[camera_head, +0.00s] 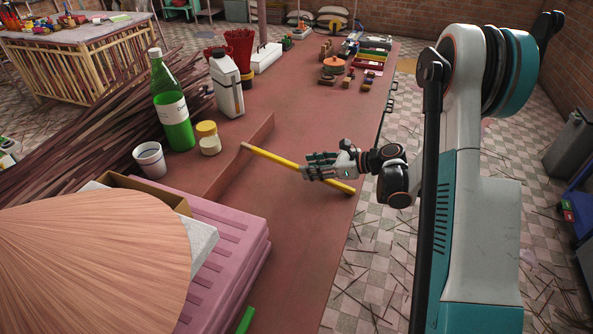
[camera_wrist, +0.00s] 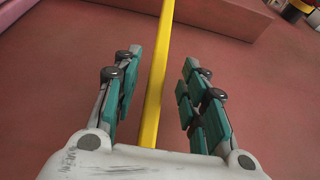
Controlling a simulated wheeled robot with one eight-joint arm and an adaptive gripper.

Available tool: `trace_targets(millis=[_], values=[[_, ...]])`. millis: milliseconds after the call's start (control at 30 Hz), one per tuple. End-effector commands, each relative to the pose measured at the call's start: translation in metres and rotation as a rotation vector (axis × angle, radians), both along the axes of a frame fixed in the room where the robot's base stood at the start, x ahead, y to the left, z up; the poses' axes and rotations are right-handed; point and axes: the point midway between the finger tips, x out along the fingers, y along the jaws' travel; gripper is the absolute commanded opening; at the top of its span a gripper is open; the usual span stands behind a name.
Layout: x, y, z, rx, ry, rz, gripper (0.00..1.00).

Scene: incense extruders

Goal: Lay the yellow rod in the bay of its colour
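The yellow rod (camera_head: 272,156) lies slantwise on the reddish table, its middle partly hidden by my gripper (camera_head: 310,165). In the wrist view the rod (camera_wrist: 157,80) runs lengthwise between the two fingers of my gripper (camera_wrist: 162,60). The fingers are open, with a gap on each side of the rod. Whether the rod touches the palm cannot be told. A group of coloured strips (camera_head: 374,53), green, yellow and red among them, sits at the table's far end. It is too small to tell which part is a yellow bay.
A low reddish ledge (camera_head: 243,150) runs left of the rod. A green bottle (camera_head: 174,115), white jug (camera_head: 228,90), yellow-lidded jar (camera_head: 208,140) and cup (camera_head: 150,160) stand left. Pink stacked trays (camera_head: 235,235) and a straw hat (camera_head: 90,265) are near. The table's right edge is close.

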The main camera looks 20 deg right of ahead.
Motion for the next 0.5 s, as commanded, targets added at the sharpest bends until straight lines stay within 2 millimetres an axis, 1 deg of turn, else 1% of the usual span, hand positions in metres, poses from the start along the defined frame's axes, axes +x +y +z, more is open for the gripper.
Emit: trace_targets(millis=[67, 267, 367, 500], values=[[0.004, 0.007, -0.004, 0.000, 0.001, 0.002, 0.39], [0.009, 0.013, -0.006, 0.001, 0.000, 0.000, 0.39], [0.014, 0.022, -0.010, 0.001, 0.000, 0.002, 0.39], [0.025, 0.039, -0.016, 0.001, 0.000, 0.003, 0.39]])
